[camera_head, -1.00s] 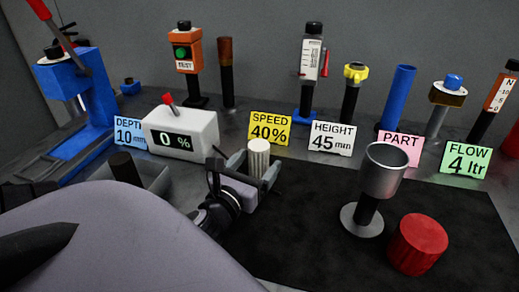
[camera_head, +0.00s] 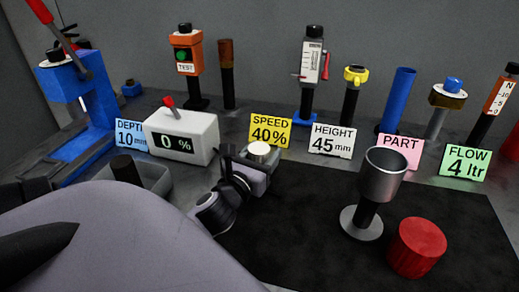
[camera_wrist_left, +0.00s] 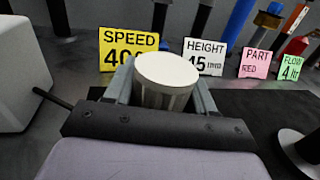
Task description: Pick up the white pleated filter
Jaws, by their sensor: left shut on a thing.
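The white pleated filter (camera_wrist_left: 166,80) is a short ribbed cylinder with a flat pale top. It stands upright between the two fingers of my left gripper (camera_wrist_left: 163,88) in the left wrist view, and the fingers are shut on it. In the head view, the top of the filter (camera_head: 259,150) shows above my left gripper (camera_head: 257,165), which hides most of its side. I cannot tell whether its base touches the table. My right gripper is not in view.
A metal cup on a stand (camera_head: 384,175) and a red cylinder (camera_head: 418,246) occupy the black mat (camera_head: 300,200) at right. A white box reading 0 % (camera_head: 182,136) stands close at left. Sign cards, including the yellow SPEED card (camera_head: 270,131), and several posts line the back.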

